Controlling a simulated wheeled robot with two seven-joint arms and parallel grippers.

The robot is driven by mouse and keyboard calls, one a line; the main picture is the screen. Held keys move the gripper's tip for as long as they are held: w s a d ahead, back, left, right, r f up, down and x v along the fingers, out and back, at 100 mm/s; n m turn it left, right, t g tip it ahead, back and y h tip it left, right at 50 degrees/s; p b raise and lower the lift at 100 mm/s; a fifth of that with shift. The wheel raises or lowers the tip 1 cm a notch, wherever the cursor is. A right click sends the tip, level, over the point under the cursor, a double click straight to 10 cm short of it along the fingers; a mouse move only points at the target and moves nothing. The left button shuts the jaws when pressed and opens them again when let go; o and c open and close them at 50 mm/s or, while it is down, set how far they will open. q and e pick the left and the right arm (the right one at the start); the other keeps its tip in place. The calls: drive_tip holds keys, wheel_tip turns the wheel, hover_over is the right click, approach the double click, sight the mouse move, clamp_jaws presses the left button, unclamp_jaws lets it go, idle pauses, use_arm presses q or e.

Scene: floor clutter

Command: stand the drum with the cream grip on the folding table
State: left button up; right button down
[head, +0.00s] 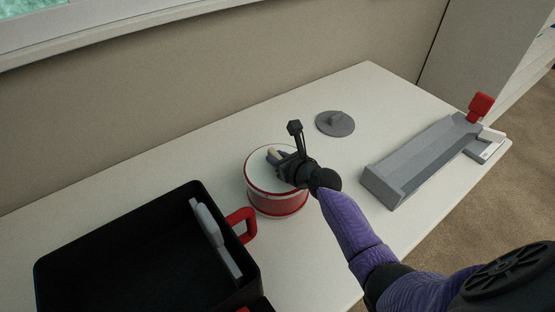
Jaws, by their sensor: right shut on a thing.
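The drum (277,203) is red with white rims and a pale top, and it stands upright on the white folding table (331,261). Its cream grip (273,156) shows partly at the top of the drum, beside my fingers. My right gripper (279,160) is over the drum's top and is shut on the cream grip. The hand hides part of the grip and of the drum's top. My left gripper is not in view.
A black case (50,268) with a red handle (243,224) stands left of the drum. A long grey tray (420,163) with a red part lies to the right. The wall borders the table's back edge.

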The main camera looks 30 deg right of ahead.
drive_tip(key=shift+f, duration=0.15)
drive_tip(key=c, duration=0.5)
unclamp_jaws()
drive_tip(key=shift+r, duration=0.3)
drive_tip(key=p+v, duration=0.5)
drive_tip(key=v, duration=0.7)
drive_tip(key=shift+f, duration=0.2)
